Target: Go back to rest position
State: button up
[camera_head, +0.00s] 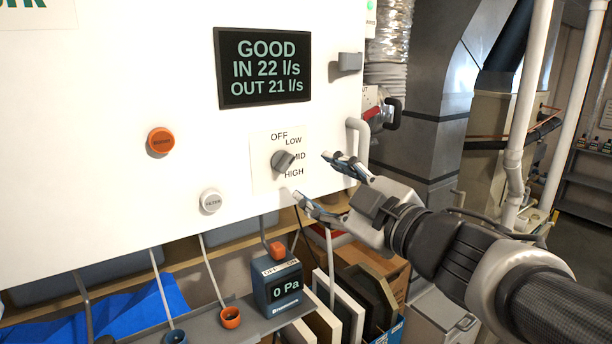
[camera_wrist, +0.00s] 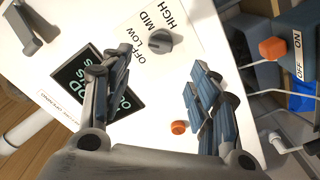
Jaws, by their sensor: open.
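My gripper (camera_head: 314,178) is open and empty in front of the white panel, just right of the grey rotary knob (camera_head: 283,161). The fingers are spread apart and do not appear to touch the knob. The knob sits on a label plate marked OFF, LOW, MID and HIGH; its exact pointing is hard to tell. In the wrist view, my open fingers (camera_wrist: 155,95) show in front of the panel, with the knob (camera_wrist: 160,41) beyond and between them. The dark display (camera_head: 263,68) reads GOOD, IN 22 l/s, OUT 21 l/s.
An orange button (camera_head: 160,141) and a white button (camera_head: 210,201) are on the panel. A grey handle (camera_head: 349,62) is at its upper right. Ducts and white pipes (camera_head: 525,110) stand at right.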

jog(key=shift+s+d, duration=0.35)
jog(key=shift+s, duration=0.15)
jog(key=s+d+f+m+g+h+b, duration=0.1)
jog(key=s+d+f+m+h+b, duration=0.2)
jog(key=d+f+m+h, duration=0.4)
jog(key=s+d+f+m+g+h+b, duration=0.1)
jog(key=s+d+f+m+h+b, duration=0.1)
jog(key=s+d+f+m+h, duration=0.5)
jog(key=s+a+f+m+g+y+b, duration=0.1)
jog(key=s+a+f+g+y, duration=0.3)
jog(key=s+f+g, duration=0.4)
jog(key=s+f+b, duration=0.1)
jog(key=s+f, duration=0.5)
jog(key=f, duration=0.3)
jog(key=shift+s+m+b, duration=0.2)
jog(key=shift+m+b, duration=0.1)
jog(key=shift+m, duration=0.1)
jog(key=shift+d+f, duration=0.1)
dwell(0.6)
